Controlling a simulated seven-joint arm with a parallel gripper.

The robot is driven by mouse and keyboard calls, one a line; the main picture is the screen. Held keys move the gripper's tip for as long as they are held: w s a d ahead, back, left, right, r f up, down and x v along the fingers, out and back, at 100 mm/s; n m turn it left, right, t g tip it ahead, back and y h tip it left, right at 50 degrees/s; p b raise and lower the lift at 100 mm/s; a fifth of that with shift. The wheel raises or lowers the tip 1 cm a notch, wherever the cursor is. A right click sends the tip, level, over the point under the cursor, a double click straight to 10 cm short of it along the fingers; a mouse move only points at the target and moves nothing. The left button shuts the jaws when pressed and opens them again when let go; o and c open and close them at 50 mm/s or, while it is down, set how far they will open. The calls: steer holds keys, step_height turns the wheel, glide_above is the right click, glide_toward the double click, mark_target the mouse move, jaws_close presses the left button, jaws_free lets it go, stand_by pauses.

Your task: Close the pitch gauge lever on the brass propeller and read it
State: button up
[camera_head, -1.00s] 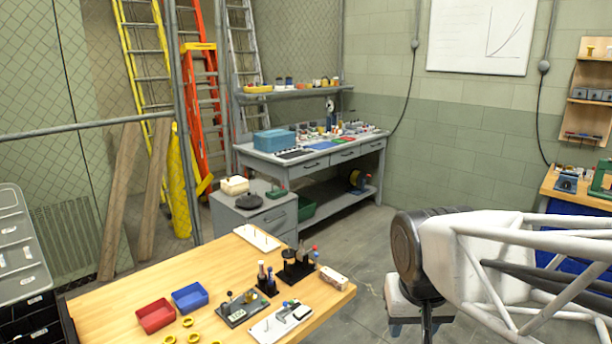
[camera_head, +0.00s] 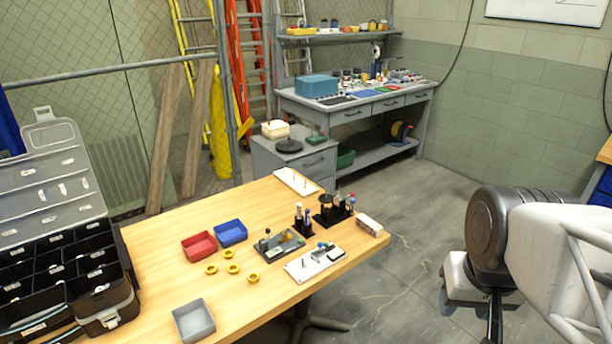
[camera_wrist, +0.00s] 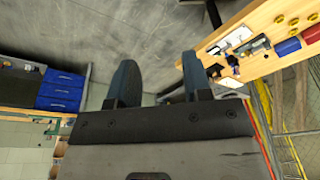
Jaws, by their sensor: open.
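A dark grey plate (camera_head: 279,246) with a small upright black-knobbed lever and a small brass-coloured part lies on the wooden bench in the head view. It looks like the pitch gauge and propeller. They are too small there to tell the lever's angle or any reading. My gripper (camera_wrist: 160,82) is open and empty in the wrist view, with two dark blue-black fingers wide apart over the floor. In the head view my gripper is at the right, well clear of the bench.
The bench (camera_head: 250,300) also holds a red bin (camera_head: 199,246), blue bin (camera_head: 230,233), grey bin (camera_head: 194,321), several yellow rings (camera_head: 232,269), a white plate (camera_head: 314,262) and black stands (camera_head: 333,211). A compartmented black case (camera_head: 65,265) stands left. Floor right of the bench is clear.

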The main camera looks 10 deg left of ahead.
steer(key=w+a+r, duration=0.1)
steer(key=w+a, duration=0.2)
steer(key=w, duration=0.4)
steer(key=w+a, duration=0.3)
steer(key=w, duration=0.4)
steer(key=m+g+y, duration=0.1)
steer(key=m+g, duration=0.1)
glide_above(268, 231)
steer(key=f, duration=2.2)
steer(key=shift+w+d+f, duration=0.2)
steer(key=shift+d, duration=0.1)
steer(key=shift+w+a+f, duration=0.1)
steer(key=shift+a+f, duration=0.05)
steer(key=shift+f, duration=1.15)
steer(key=shift+s+a+f, duration=0.1)
steer(key=shift+a+f, duration=0.05)
steer(key=shift+f, duration=1.1)
steer(key=shift+w+a+f, duration=0.1)
steer(key=shift+a+f, duration=0.05)
steer(key=shift+f, duration=1.15)
